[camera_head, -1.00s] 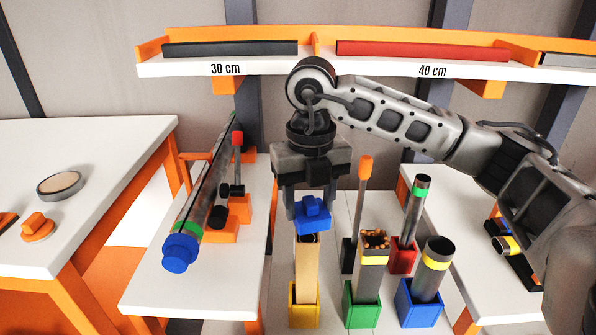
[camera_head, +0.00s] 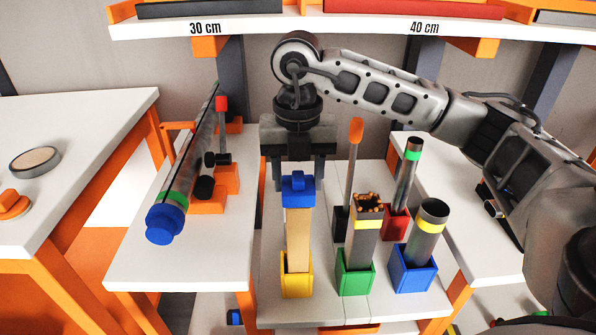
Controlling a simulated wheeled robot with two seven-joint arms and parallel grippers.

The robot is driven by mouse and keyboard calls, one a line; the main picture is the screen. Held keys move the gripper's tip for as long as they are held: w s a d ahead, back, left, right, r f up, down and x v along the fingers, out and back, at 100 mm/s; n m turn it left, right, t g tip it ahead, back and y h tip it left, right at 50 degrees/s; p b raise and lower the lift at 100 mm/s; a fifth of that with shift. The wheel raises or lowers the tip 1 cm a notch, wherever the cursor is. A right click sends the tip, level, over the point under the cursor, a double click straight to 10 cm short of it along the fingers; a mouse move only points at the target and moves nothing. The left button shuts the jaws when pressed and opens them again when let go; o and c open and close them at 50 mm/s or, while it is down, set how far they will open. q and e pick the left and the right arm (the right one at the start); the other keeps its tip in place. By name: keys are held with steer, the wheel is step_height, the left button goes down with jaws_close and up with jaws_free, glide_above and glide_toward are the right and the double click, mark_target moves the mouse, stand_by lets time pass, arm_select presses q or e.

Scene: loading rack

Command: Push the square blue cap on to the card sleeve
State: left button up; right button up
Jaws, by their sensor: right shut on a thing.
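The square blue cap (camera_head: 298,190) is at the top of the tan card sleeve (camera_head: 298,238). It covers the sleeve's mouth and appears to touch its rim; how far down it sits I cannot tell. The sleeve stands upright in a yellow holder (camera_head: 297,284). My right gripper (camera_head: 298,178) comes down from above, its fingers on either side of the cap, and is shut on it. My left gripper is not in view.
A green holder (camera_head: 355,282) with an open square tube, a blue holder (camera_head: 413,277) and a red holder (camera_head: 396,222) with round tubes stand close on the right. A long tube with a blue end cap (camera_head: 165,224) lies on the left bench. A shelf (camera_head: 330,24) spans the back.

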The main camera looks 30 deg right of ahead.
stand_by(0.5)
steer(key=shift+f, duration=0.2)
stand_by(0.3)
steer(key=shift+f+b, duration=0.9)
steer(key=shift+f, duration=0.05)
stand_by(0.6)
steer(key=shift+f+b, duration=0.3)
steer(key=shift+f, duration=0.05)
steer(key=shift+s+f, duration=0.1)
steer(key=shift+f, duration=0.2)
stand_by(1.2)
steer(key=o, duration=1)
steer(key=shift+r, duration=0.1)
